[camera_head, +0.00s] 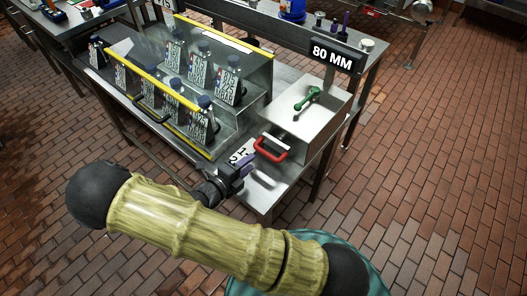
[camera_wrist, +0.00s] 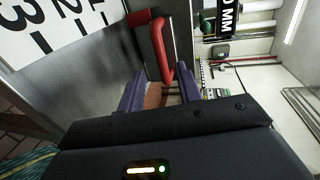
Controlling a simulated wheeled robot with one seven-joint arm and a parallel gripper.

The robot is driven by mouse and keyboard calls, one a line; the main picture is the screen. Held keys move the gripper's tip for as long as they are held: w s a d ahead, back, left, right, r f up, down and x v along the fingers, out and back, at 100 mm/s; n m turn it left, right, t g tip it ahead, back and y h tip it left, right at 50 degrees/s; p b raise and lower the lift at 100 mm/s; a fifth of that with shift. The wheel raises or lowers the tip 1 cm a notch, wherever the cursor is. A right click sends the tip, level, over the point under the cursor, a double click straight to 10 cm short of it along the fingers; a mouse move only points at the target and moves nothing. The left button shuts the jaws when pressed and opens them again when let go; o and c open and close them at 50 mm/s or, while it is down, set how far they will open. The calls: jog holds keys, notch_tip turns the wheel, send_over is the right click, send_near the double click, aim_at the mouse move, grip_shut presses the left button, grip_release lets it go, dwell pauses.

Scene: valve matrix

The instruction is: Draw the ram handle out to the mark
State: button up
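The red ram handle (camera_head: 271,149) is a U-shaped bar on the front of a metal box (camera_head: 325,122). In the wrist view the red handle (camera_wrist: 160,45) lies just ahead of my fingers, with its lower end in line with the gap between them. My gripper (camera_head: 246,168) is left of and near the handle. Its purple fingers (camera_wrist: 160,92) stand apart with nothing clearly held; contact cannot be told. A white scale plate (camera_head: 243,152) with black numbers and marks lies beside the handle; it also shows in the wrist view (camera_wrist: 60,22). A sign (camera_head: 337,56) reads "80 MM".
A green lever (camera_head: 307,98) sits on top of the box. Clear guarded racks with yellow edges (camera_head: 225,36) and several dark-capped tagged units stand on the metal bench left of it. Brick floor (camera_head: 430,170) is open to the right.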

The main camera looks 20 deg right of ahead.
aim_at(264, 151)
jog(key=x, duration=0.8)
jog(key=shift+w+d, duration=0.15)
jog(key=shift+d, duration=0.05)
grip_shut()
